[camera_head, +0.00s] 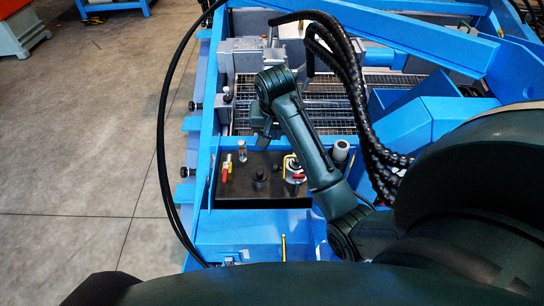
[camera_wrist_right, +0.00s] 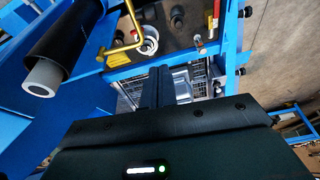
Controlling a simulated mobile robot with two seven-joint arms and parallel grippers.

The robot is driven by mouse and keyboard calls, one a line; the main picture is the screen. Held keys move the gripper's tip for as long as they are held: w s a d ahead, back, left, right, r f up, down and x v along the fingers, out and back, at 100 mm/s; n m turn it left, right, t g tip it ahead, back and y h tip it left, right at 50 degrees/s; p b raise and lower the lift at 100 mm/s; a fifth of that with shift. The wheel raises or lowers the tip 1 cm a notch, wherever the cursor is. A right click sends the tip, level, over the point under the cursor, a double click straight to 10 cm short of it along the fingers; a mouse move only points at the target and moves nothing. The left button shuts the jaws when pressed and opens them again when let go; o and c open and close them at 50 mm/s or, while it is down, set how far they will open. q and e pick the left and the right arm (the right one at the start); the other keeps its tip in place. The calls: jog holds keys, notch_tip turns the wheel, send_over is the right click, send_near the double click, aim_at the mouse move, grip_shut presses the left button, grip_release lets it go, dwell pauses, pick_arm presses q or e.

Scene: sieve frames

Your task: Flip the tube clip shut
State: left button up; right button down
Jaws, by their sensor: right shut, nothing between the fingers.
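I cannot pick out the tube clip for certain. A black tube with a pale end (camera_wrist_right: 45,75) is at the left of the wrist view, apart from the fingers. A grey tube end (camera_head: 341,150) stands right of my right forearm in the head view. My left gripper is not in view.
The black panel (camera_head: 262,190) carries a red-handled valve (camera_head: 226,168), a black knob (camera_head: 260,178) and a white fitting (camera_head: 294,173). A bent yellow rod (camera_wrist_right: 122,45) stands near the fingers. Blue frame beams (camera_head: 420,40) and black hoses (camera_head: 335,50) crowd the right side.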

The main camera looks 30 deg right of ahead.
notch_tip(320, 180, down, 9)
jog(key=p, duration=0.1)
jog(key=shift+s+a, duration=0.3)
jog(key=shift+s, duration=0.05)
dwell(0.5)
dwell(0.3)
